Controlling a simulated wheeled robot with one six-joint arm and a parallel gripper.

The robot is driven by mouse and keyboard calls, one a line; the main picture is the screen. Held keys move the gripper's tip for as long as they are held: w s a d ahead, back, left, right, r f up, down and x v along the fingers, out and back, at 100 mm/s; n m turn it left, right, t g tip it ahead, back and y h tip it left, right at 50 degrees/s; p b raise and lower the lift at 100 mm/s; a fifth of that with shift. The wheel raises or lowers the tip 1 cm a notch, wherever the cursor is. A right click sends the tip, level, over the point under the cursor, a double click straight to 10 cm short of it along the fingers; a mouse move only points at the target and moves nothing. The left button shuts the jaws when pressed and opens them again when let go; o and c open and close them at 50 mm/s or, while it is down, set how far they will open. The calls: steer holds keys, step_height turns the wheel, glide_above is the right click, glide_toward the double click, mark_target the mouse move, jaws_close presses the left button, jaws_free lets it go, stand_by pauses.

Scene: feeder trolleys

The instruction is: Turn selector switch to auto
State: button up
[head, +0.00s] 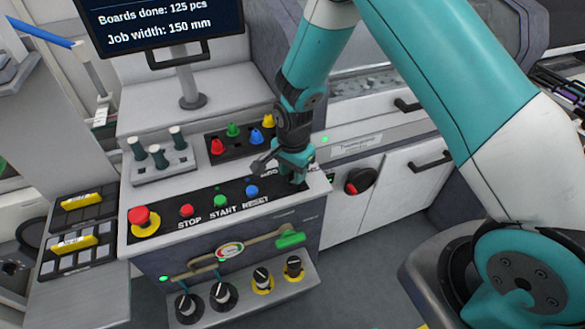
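The control panel (172,226) is a black strip on a light console, with a red mushroom button (140,217) and red, green and blue buttons marked STOP, START and RESET. My gripper (291,180) points down over the right end of this strip, right of the blue button (252,190). A small, partly covered white label (268,173) shows just left of the gripper; I cannot read it fully. The selector switch is not clearly visible; the gripper covers that end of the panel. I cannot tell whether the fingers are open or hold anything.
A monitor (160,22) stands at the back. A red-black rotary switch (360,181) is on the right cabinet.

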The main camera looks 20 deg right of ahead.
steer(key=shift+c, duration=0.2)
jaws_close()
steer(key=shift+f+n, duration=0.1)
steer(key=shift+n, duration=0.2)
steer(key=n+b, duration=0.2)
steer(key=n, duration=0.3)
steer(key=n+b, duration=0.1)
steer(key=n, duration=0.5)
steer(key=shift+b, duration=0.3)
steer(key=shift+n, duration=0.3)
steer(key=shift+o, duration=0.2)
jaws_free()
